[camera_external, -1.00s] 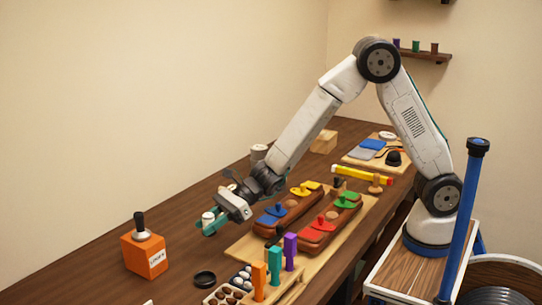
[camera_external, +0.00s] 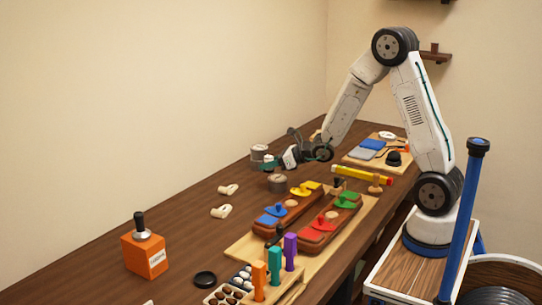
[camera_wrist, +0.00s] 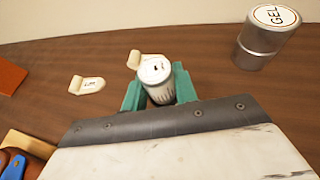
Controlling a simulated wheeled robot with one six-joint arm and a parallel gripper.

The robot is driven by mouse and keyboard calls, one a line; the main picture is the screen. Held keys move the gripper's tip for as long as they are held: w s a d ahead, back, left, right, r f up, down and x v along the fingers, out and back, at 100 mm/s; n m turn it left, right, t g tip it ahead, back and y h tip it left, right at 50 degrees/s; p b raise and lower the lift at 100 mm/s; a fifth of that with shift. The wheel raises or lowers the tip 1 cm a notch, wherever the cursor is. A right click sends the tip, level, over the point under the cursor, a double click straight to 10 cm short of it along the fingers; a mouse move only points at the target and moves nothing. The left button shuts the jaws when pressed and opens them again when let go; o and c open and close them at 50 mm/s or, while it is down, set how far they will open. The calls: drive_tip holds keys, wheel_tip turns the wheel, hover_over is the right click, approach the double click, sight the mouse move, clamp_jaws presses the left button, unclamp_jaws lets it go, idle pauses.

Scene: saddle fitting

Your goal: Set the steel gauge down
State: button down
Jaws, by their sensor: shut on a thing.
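My gripper (camera_wrist: 160,88) is shut on the steel gauge (camera_wrist: 157,75), a short cylinder with metallic sides and a white top bearing dark marks. The teal fingers clasp it from both sides.
A can labelled GEL (camera_wrist: 268,35) stands right of my gripper in the wrist view. Two white tags (camera_wrist: 87,85) (camera_wrist: 147,58) lie left and beyond. An orange box (camera_external: 145,256) is farther left.

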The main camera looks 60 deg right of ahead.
drive_tip(key=s+d+r, duration=0.2)
drive_tip(key=s+d, duration=0.1)
drive_tip(key=d, duration=0.8)
drive_tip(key=s+d+r, duration=0.1)
drive_tip(key=s+d, duration=0.2)
drive_tip(key=d, duration=0.7)
drive_tip(key=s+d+r+n+g+y, duration=0.15)
drive_tip(key=s+n+y, duration=0.3)
drive_tip(key=s, duration=0.65)
drive_tip(key=s+a+f+n+g+y, duration=0.1)
drive_tip(key=s, duration=0.1)
drive_tip(key=s+a+f+n+g+y, duration=0.1)
drive_tip(key=s+f+g, duration=0.1)
drive_tip(key=s+a+f+n+g+y, duration=0.1)
drive_tip(key=s+f, duration=0.1)
drive_tip(key=shift+s+a+f+n+g, duration=0.2)
drive_tip(key=shift+s+a+n+g, duration=0.05)
drive_tip(key=shift+s+a+n, duration=0.15)
drive_tip(key=shift+w+f, duration=0.1)
drive_tip(key=shift+f, duration=2.5)
drive_tip(key=shift+f, duration=0.15)
